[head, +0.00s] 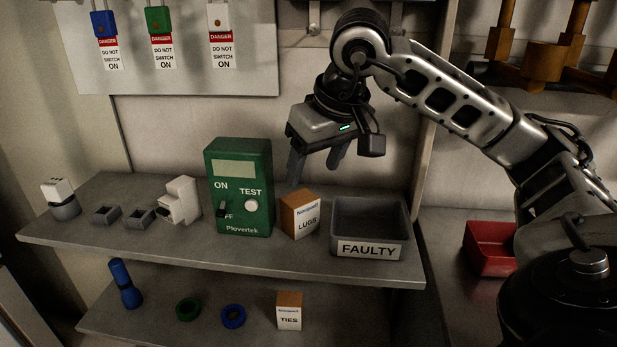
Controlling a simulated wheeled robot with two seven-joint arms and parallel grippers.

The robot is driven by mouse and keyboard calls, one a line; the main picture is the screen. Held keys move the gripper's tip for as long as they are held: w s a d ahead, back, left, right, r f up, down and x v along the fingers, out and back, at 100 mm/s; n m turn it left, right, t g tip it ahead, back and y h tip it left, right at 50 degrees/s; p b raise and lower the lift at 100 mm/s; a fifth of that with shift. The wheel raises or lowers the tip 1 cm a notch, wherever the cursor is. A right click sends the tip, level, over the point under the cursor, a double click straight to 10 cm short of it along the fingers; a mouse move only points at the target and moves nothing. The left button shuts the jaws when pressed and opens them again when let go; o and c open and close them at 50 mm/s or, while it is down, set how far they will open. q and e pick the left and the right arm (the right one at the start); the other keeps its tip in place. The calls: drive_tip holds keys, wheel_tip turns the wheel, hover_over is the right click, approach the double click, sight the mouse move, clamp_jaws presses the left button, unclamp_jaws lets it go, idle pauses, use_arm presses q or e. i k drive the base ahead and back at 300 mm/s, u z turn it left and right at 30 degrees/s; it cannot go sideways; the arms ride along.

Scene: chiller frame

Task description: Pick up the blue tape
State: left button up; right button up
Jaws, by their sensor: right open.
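The blue tape (233,316) is a small ring lying flat on the lower shelf, between a green tape ring (188,309) and a small box marked TIES (289,312). My right gripper (315,170) is open and empty, with its fingers pointing down. It hangs above the upper shelf, over the box marked LUGS (299,216), well above and apart from the blue tape. My left gripper is not in view.
The upper shelf (180,254) overhangs the lower shelf (150,331). On it stand a green tester (239,188), a grey FAULTY bin (369,228) and white devices. A blue torch-like object (124,284) stands at the lower left. A red bin (488,248) is at right.

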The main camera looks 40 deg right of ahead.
sight(235, 324)
drive_tip(key=k, duration=1)
